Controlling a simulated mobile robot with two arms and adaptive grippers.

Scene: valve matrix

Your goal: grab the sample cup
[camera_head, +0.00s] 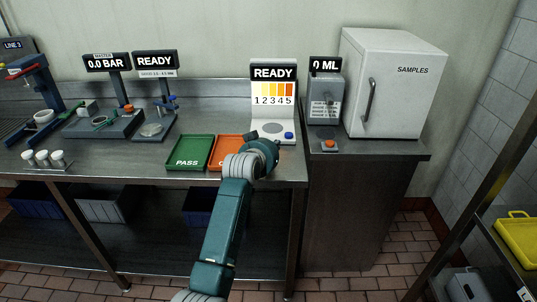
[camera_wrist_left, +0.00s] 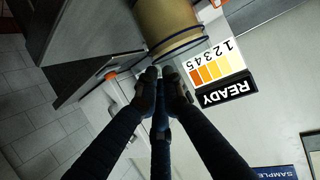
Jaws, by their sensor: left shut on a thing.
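My left gripper (camera_wrist_left: 163,75) has its dark fingers closed together at the tips in the left wrist view. An amber cylinder with a dark blue rim (camera_wrist_left: 168,20), which looks like the sample cup, is right beyond the fingertips. The fingers are shut on it, though the exact contact is hard to see. It stands in front of the READY display with the colour scale 1 to 5 (camera_wrist_left: 214,66). In the head view my left arm reaches up to this station (camera_head: 273,98), and its wrist hides the fingers and the cup. My right gripper is not in view.
Green PASS tray (camera_head: 190,152) and partly hidden orange tray (camera_head: 225,150) lie just left of my wrist. A dispenser (camera_head: 323,105) and the white SAMPLES cabinet (camera_head: 400,95) stand to the right. Small white cups (camera_head: 43,158) stand at the far left.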

